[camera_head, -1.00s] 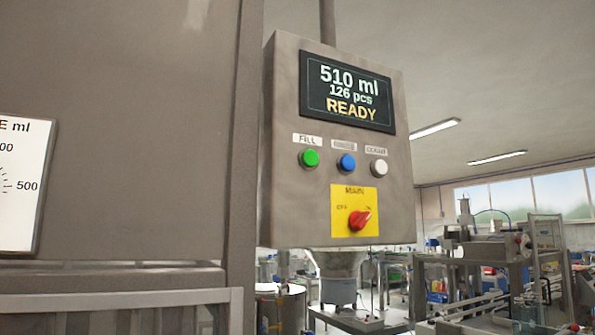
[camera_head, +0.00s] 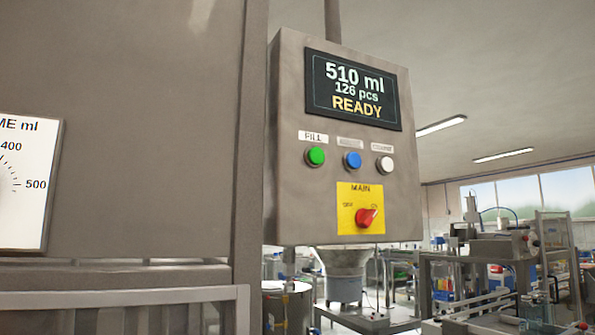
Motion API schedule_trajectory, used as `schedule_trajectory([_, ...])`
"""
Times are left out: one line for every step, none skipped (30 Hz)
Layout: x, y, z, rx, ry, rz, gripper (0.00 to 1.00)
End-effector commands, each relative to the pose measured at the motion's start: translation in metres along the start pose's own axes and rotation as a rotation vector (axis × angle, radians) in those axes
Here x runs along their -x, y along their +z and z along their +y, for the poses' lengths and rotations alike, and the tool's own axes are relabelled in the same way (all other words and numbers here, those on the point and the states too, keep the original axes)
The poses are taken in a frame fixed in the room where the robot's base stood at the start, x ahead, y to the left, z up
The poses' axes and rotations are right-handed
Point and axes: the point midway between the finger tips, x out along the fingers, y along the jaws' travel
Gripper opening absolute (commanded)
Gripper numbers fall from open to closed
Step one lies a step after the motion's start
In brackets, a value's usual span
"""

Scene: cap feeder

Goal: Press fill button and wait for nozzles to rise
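The control box (camera_head: 290,190) hangs on a post in the middle of the head view. Its green button (camera_head: 316,155) sits under a label reading FILL. A blue button (camera_head: 352,160) and a white button (camera_head: 385,164) are to its right. The screen (camera_head: 353,89) reads 510 ml, 126 pcs, READY. A red main switch (camera_head: 366,217) on a yellow plate is below. The nozzles are not in view. My gripper is not in view.
A large grey machine panel (camera_head: 150,150) fills the left, with a volume dial (camera_head: 25,215) at its edge and a metal rail (camera_head: 110,298) below. Workshop benches and machines (camera_head: 490,255) stand at the right behind. The space directly before the box looks clear.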

Motion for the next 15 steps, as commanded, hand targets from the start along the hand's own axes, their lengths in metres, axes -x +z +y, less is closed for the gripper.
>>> schedule_trajectory([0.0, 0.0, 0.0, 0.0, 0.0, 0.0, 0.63])
schedule_trajectory([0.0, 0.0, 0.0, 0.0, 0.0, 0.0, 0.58])
schedule_trajectory([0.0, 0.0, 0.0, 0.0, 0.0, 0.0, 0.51])
schedule_trajectory([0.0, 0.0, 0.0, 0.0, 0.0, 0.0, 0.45])
schedule_trajectory([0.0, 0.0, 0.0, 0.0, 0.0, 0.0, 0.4])
schedule_trajectory([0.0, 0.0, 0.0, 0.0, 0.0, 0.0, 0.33])
schedule_trajectory([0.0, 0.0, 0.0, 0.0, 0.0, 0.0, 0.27])
schedule_trajectory([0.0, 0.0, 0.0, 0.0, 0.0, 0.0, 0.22])
schedule_trajectory([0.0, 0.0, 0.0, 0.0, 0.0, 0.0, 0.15])
schedule_trajectory([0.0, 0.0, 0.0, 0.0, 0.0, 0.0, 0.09])
schedule_trajectory([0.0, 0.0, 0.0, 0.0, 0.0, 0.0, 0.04])
schedule_trajectory([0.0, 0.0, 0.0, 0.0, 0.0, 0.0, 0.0])
schedule_trajectory([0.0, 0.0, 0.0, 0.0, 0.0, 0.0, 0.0])
schedule_trajectory([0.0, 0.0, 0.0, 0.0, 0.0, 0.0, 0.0])
schedule_trajectory([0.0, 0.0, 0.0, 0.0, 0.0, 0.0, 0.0])
